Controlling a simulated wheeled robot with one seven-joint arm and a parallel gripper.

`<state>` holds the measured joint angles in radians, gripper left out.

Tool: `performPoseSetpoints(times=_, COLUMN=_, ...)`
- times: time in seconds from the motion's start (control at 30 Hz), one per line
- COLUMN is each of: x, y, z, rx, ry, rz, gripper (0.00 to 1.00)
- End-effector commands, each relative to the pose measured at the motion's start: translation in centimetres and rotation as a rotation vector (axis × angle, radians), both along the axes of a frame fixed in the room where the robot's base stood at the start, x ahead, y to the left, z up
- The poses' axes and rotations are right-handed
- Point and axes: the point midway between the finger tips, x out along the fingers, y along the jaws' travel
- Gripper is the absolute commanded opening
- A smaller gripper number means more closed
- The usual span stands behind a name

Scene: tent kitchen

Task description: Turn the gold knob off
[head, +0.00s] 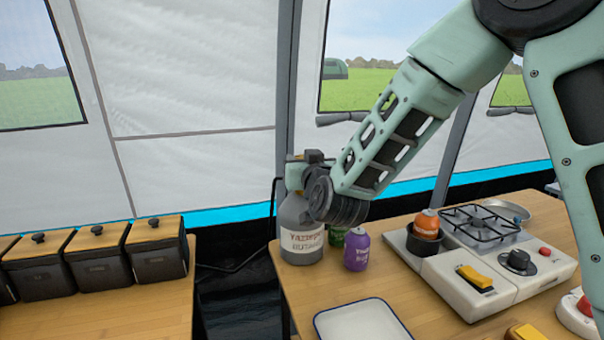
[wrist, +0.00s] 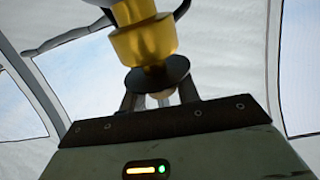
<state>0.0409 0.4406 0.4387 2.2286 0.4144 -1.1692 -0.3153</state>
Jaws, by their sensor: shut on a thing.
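The gold knob (wrist: 146,40) shows at the top middle of the wrist view as a stepped gold fitting with a dark disc (wrist: 160,76) at its near end. My gripper (wrist: 159,94) has its fingers on either side of the end of this fitting, shut on it. The exact contact is partly hidden by the disc. In the head view, my gripper (head: 305,168) is at the top of a grey gas bottle (head: 302,244) on the wooden table. My wrist hides the bottle's neck, and the gold knob cannot be made out there.
A purple can (head: 357,250) and a green can (head: 334,236) stand beside the bottle. A white tray (head: 360,322) lies at the table's front. Dark boxes (head: 98,258) sit on a separate left table.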

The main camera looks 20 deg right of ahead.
Motion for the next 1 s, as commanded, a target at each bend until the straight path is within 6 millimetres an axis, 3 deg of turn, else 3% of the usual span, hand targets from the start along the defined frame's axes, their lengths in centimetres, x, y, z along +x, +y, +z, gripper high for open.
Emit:
performPoseSetpoints(times=0.6, x=0.05, y=0.43, z=0.15, rx=0.002, ry=0.003, rz=-0.578, gripper=0.09)
performPoseSetpoints(times=1.0, x=0.08, y=0.28, z=0.11, rx=0.001, ry=0.002, rz=-0.863, gripper=0.09)
